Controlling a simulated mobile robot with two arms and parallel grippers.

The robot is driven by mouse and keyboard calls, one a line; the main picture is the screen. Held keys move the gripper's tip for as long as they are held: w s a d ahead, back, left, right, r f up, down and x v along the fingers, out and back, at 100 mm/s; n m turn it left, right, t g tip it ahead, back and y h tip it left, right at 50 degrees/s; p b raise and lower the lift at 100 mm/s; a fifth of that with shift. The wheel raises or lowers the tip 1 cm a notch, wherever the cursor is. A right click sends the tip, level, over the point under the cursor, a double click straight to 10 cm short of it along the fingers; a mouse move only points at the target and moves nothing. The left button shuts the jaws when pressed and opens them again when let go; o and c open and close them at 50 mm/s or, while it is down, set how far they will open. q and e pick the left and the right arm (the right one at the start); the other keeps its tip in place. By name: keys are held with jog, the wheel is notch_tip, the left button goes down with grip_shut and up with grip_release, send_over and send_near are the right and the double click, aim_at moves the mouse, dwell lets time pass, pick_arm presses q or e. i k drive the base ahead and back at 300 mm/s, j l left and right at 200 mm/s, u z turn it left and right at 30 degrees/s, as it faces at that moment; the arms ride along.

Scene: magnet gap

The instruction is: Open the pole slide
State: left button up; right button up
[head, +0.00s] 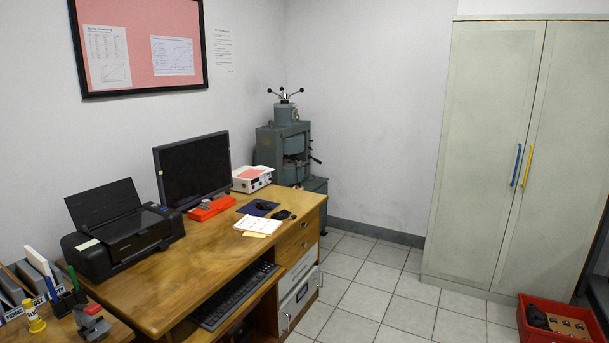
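A grey-green machine (284,140) stands in the far corner behind the desk. It has a handwheel with dark knobs (284,93) on top and dark lever handles (315,150) on its right side. It looks like the magnet with the pole slide, but the slide and the gap are too small to tell. Its lower left part is hidden by the desk and a white and red box. Neither of my grippers is in the head view.
A wooden desk (175,262) holds a printer (118,228), a monitor (193,170) and a white and red box (251,179). A pale cabinet (488,150) stands right, with a red crate (555,318) before it. Tiled floor (375,290) between is clear.

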aim_at(299, 162)
jog(key=i+l+z, duration=0.25)
jog(key=i, duration=0.45)
jog(key=i+z, duration=0.3)
jog(key=i, duration=0.4)
jog(key=i+z, duration=0.15)
jog(key=i, duration=0.85)
jog(key=i+j+z, duration=0.1)
jog(key=i, duration=0.95)
jog(key=i+u, duration=0.25)
jog(key=i, duration=0.2)
jog(key=i+u, duration=0.25)
jog(key=i, duration=0.2)
jog(key=i+l+u, duration=0.25)
jog(key=i, duration=0.15)
jog(key=i+l+u, duration=0.25)
jog(key=i, duration=0.15)
